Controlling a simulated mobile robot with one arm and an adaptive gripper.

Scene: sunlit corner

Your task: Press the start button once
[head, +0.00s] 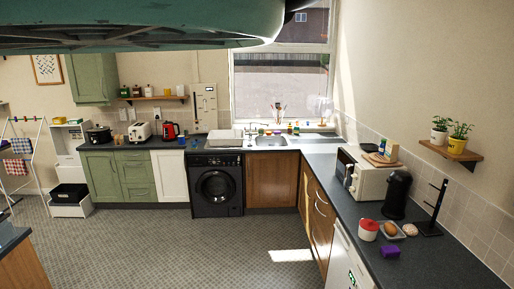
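No start button can be made out clearly at this distance. Several appliances are in the head view. A black washing machine (217,187) with a round door stands under the counter at the back, its door looking shut. A white microwave (376,184) sits on the right counter. A white under-counter appliance (344,260) with a small lit green display is at the bottom, partly cut off by the frame edge. I cannot tell which one carries the start button. My gripper is not in view.
Tiled floor (190,248) is open in the middle. The right counter (433,262) holds a black appliance (396,195), a red-and-white pot (368,230), a purple block (390,251) and a black stand (433,210). A drying rack (32,160) stands at left. A large teal shape hides the upper left.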

